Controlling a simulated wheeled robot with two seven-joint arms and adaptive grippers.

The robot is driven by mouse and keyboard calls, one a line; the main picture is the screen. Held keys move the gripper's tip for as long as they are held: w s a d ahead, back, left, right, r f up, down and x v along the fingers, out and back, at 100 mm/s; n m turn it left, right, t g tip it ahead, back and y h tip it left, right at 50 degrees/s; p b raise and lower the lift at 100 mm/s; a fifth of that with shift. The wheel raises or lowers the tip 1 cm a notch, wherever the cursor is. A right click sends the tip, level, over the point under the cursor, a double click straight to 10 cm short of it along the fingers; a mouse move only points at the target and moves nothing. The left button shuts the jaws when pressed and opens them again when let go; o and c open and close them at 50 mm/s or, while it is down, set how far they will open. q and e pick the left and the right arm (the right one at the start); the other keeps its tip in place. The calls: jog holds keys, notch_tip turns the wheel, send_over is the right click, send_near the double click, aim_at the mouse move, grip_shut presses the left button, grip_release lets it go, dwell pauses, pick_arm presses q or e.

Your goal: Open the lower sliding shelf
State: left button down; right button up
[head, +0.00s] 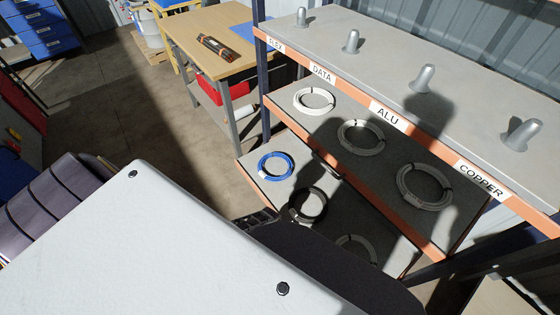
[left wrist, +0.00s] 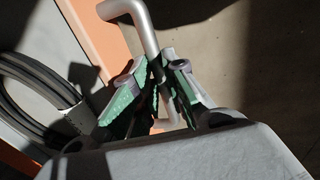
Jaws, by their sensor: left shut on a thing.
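The lower sliding shelf (head: 262,190) shows below the middle shelf in the head view, with a blue coil (head: 276,153), a black coil (head: 308,219) and a grey coil (head: 345,240) on it. In the left wrist view, a bent grey metal handle (left wrist: 146,28) stands out from an orange shelf edge (left wrist: 92,32). My left gripper (left wrist: 161,84) has its green-padded fingers closed around this handle. In the head view my own arm hides the grip and much of the shelf's front edge. My right gripper is in neither view.
The middle shelf (head: 338,112) holds several coils and has a dark handle (head: 323,165) at its orange edge. The top shelf (head: 390,55) carries metal pegs. A wooden workbench (head: 205,35) stands behind, left of the rack. Open floor (head: 110,105) lies left of the rack.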

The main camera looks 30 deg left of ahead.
pick_arm(q)
jog(key=shift+s, duration=0.1)
dwell(0.3)
jog(key=c, duration=1.5)
grip_release()
jog(key=shift+o, duration=0.2)
jog(key=shift+r, duration=0.15)
notch_tip(320, 180, up, 12)
jog(key=s, duration=0.2)
jog(key=shift+a+f, duration=0.25)
jog(key=shift+a, duration=0.15)
jog(key=shift+s, duration=0.1)
